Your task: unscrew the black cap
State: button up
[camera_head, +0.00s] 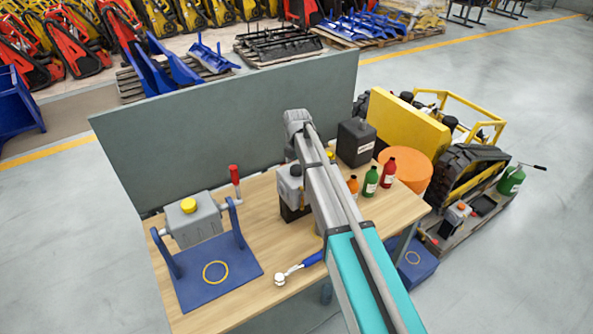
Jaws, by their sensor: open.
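A grey housing (195,226) with a yellow cap (188,205) on top is held in a blue stand (240,262) at the left of the workbench. A black canister (356,149) with a pale label stands at the back right of the bench; its small dark top could be a black cap, but it is too small to tell. My arm (350,225) reaches from the lower right up over the bench middle. My gripper cannot be made out; it is likely hidden by the arm. A second grey unit (290,187) with a dark base is partly hidden behind the arm.
The wooden bench (225,312) also carries several small bottles, including a green one (371,182), and a blue-handled tool (298,268). A grey panel (225,120) closes its back. An orange drum (405,172) and a tracked yellow carrier (410,122) stand to the right.

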jog(key=shift+m, duration=1.2)
jog(key=shift+m, duration=0.3)
jog(key=m, duration=0.2)
jog(key=shift+m, duration=0.4)
jog(key=m, duration=0.5)
jog(key=shift+m, duration=0.7)
jog(key=m, duration=0.4)
jog(key=shift+m, duration=2.9)
